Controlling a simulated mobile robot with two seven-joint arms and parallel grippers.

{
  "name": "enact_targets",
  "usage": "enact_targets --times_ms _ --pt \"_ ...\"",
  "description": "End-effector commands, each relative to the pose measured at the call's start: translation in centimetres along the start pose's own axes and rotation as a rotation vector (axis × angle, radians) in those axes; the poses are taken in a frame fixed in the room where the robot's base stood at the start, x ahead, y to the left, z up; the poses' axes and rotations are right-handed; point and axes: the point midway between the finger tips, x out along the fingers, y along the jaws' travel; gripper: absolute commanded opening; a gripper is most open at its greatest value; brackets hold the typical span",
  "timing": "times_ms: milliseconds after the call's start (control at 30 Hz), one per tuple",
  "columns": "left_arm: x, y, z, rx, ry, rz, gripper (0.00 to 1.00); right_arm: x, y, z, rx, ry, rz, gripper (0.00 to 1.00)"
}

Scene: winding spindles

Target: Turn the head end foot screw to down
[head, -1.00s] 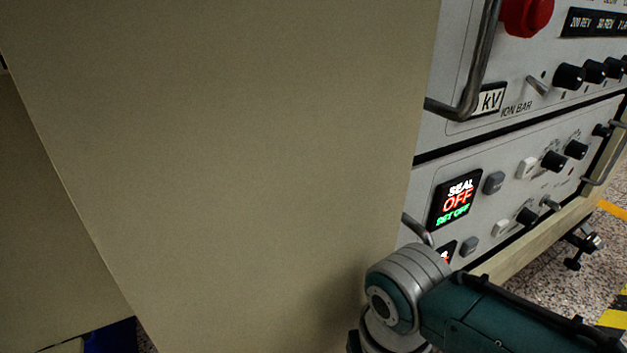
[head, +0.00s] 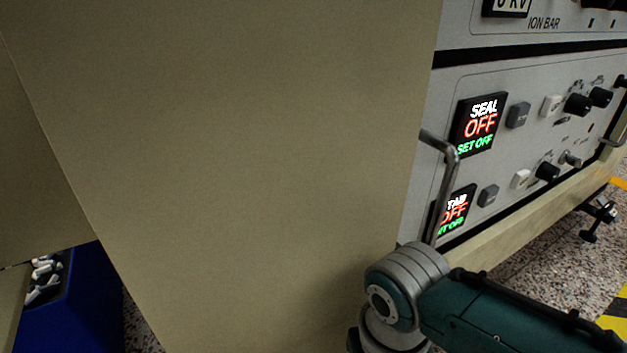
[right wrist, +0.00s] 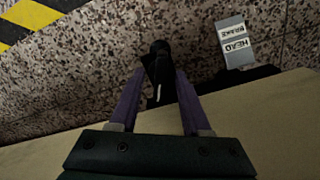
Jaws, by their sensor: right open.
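In the right wrist view a black foot screw (right wrist: 158,62) with a pale mark stands out past the edge of the tan panel, over the speckled floor. I take it for the head end foot screw, as a grey pedal labelled HEAD BRAKE (right wrist: 233,45) is beside it to the right. My right gripper (right wrist: 160,84) is open, with one purple finger on each side of the dark screw. I cannot tell whether either finger touches it. My left gripper is in no view.
The tan cabinet side (head: 240,180) fills much of the head view. The control panel (head: 540,75) shows lit SEAL OFF and STAB OFF displays and a metal handle (head: 447,190). Another black foot (head: 598,218) is at the far right. A blue bin (head: 75,310) stands lower left.

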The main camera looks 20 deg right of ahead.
Motion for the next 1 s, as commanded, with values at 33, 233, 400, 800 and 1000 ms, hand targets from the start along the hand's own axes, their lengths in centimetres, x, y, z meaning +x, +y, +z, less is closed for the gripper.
enact_targets --times_ms 33,233,400,800,1000 --pt "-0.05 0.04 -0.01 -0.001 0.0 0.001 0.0 -0.06 0.01 -0.01 0.0 0.0 0.0 0.47" --pt "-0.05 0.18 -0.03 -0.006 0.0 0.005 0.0 -0.05 0.02 0.0 0.0 0.0 0.0 0.27" --pt "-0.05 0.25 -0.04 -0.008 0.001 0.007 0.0 -0.05 0.01 0.0 0.0 0.0 0.0 0.08" --pt "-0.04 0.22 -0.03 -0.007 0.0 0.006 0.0 -0.04 0.02 0.01 0.0 0.0 0.001 0.0" --pt "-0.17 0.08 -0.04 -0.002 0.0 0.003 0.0 -0.08 0.02 0.03 0.01 -0.001 0.0 0.0"
